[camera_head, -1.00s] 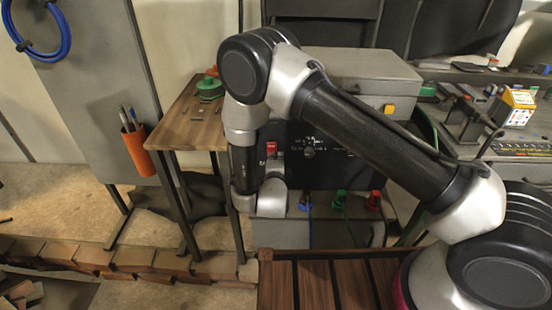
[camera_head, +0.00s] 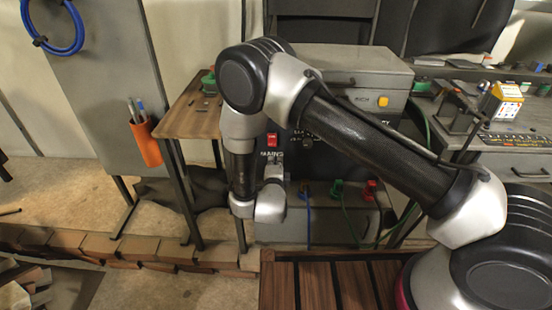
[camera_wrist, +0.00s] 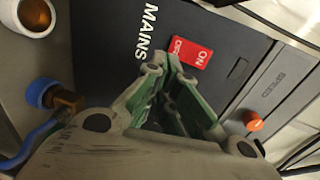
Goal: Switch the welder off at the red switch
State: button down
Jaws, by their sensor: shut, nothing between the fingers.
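The welder is a grey box (camera_head: 352,62) with a dark front panel, partly hidden behind my arm in the head view. Its red switch (camera_head: 272,140) shows on the panel just right of my forearm, above the word MAINS. In the wrist view the red switch (camera_wrist: 190,52) is close, with the word ON on it. My gripper (camera_wrist: 165,72) is shut and empty, its green-padded fingers pointing at the panel, with the tips just below and left of the switch in the picture. I cannot tell if they touch the panel.
A wooden stand (camera_head: 192,118) is left of the welder. Blue, green and red connectors (camera_head: 337,187) with cables sit low on its front. The wrist view shows a blue connector (camera_wrist: 42,94) and an orange knob (camera_wrist: 253,121). A low brick edging (camera_head: 135,250) runs along the floor.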

jog(key=s+f, duration=0.1)
jog(key=s, duration=0.6)
jog(key=shift+f, duration=0.15)
jog(key=shift+w+a, duration=0.1)
